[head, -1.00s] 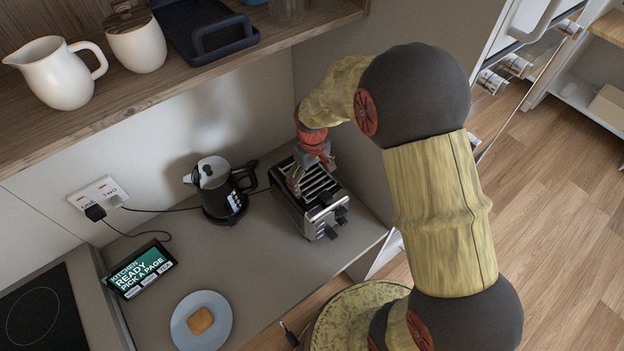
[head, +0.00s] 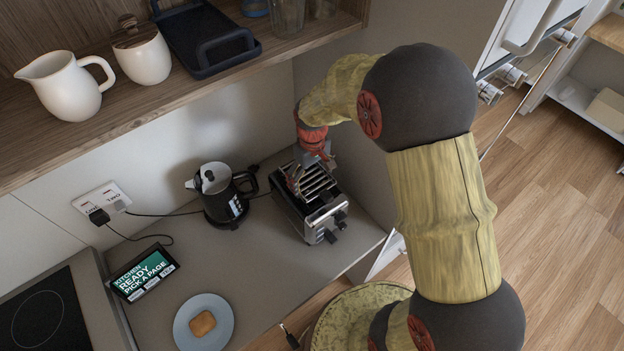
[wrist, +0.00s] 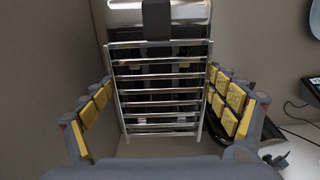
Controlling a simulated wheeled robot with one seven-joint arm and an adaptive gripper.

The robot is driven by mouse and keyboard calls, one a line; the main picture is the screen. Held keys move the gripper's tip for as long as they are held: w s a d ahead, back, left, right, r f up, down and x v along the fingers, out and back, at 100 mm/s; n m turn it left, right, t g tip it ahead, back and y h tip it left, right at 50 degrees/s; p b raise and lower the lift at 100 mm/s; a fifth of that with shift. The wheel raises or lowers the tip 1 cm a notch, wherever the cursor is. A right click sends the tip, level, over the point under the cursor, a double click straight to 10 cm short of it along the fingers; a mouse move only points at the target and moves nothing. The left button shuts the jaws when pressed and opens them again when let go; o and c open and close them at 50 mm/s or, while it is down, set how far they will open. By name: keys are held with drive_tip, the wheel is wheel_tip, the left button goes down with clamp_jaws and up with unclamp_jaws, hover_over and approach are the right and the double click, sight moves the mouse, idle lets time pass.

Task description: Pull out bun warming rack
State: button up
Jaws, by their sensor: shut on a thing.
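The bun warming rack (wrist: 160,98) is a ladder-like frame of shiny metal bars on top of the silver and black toaster (head: 322,222). It also shows in the head view (head: 318,181), partly covered by my gripper (head: 311,172). In the wrist view my gripper (wrist: 160,82) has one yellow-padded finger on each side of the rack, and it is shut on the rack. The right finger lies close along the rack's side; the left finger's contact is hard to see. The toaster's dark lever (wrist: 156,18) shows beyond the rack.
A black and white kettle (head: 222,195) stands left of the toaster, its cord running to a wall socket (head: 101,201). A tablet (head: 143,272) and a blue plate with toast (head: 183,328) are on the counter. A wooden shelf (head: 150,100) overhangs the back.

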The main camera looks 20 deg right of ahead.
drive_tip(key=shift+r+p, duration=0.75)
drive_tip(key=shift+r, duration=0.6)
